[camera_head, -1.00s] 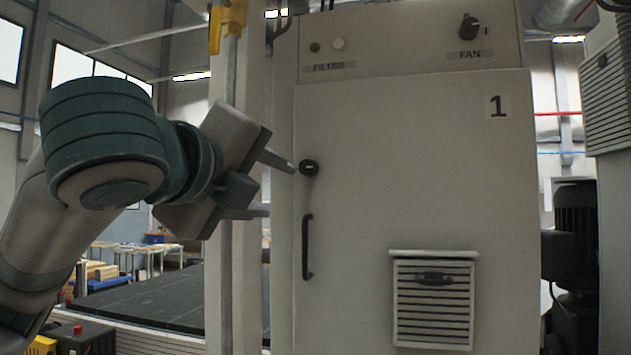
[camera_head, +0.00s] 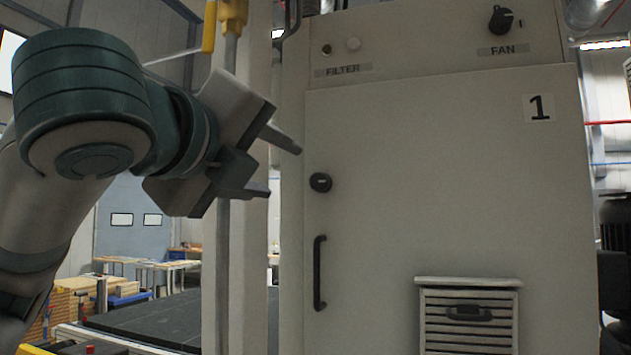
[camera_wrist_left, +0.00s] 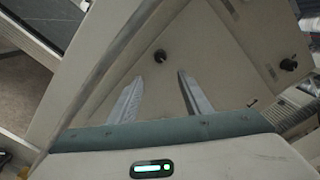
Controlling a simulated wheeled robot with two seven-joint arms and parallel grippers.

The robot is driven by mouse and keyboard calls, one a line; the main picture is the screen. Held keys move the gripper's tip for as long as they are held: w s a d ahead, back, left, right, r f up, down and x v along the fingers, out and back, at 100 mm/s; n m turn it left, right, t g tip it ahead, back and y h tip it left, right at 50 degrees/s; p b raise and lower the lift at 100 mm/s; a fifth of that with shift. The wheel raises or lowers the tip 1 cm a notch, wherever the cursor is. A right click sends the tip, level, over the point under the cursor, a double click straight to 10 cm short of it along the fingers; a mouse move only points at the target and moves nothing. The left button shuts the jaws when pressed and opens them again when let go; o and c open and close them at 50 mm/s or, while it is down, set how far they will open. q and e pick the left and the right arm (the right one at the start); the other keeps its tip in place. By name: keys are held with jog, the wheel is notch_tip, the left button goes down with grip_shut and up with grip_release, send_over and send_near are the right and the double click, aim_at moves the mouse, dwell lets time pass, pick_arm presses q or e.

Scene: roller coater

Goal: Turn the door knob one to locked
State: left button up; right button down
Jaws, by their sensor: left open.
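The door knob (camera_head: 320,182) is a small round black knob with a light mark, on the left edge of the pale cabinet door (camera_head: 450,200) marked 1. My left gripper (camera_head: 284,170) is open and empty, just left of the knob in the head view, its fingers pointing toward the door's edge. In the left wrist view a dark knob (camera_wrist_left: 160,56) shows just beyond and between the open fingertips (camera_wrist_left: 160,77), apart from them. I cannot tell the knob's lock position. My right gripper is not in view.
A black door handle (camera_head: 319,273) sits below the knob. A louvred vent (camera_head: 468,315) is lower right on the door. The FAN knob (camera_head: 501,20) and FILTER lights are on the panel above. A yellow-handled pipe (camera_head: 230,20) rises behind my gripper.

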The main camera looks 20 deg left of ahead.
aim_at(317, 181)
pick_arm(q)
jog(key=w+p, duration=0.2)
jog(key=w, duration=0.3)
jog(key=w+p, duration=0.3)
jog(key=w, duration=0.2)
jog(key=w+p, duration=0.3)
jog(key=w, duration=0.3)
jog(key=shift+d+r, duration=0.1)
jog(key=shift+d, duration=0.15)
jog(key=shift+w+p, duration=0.3)
jog(key=shift+w, duration=0.2)
jog(key=shift+c, duration=0.4)
jog(key=c, duration=1)
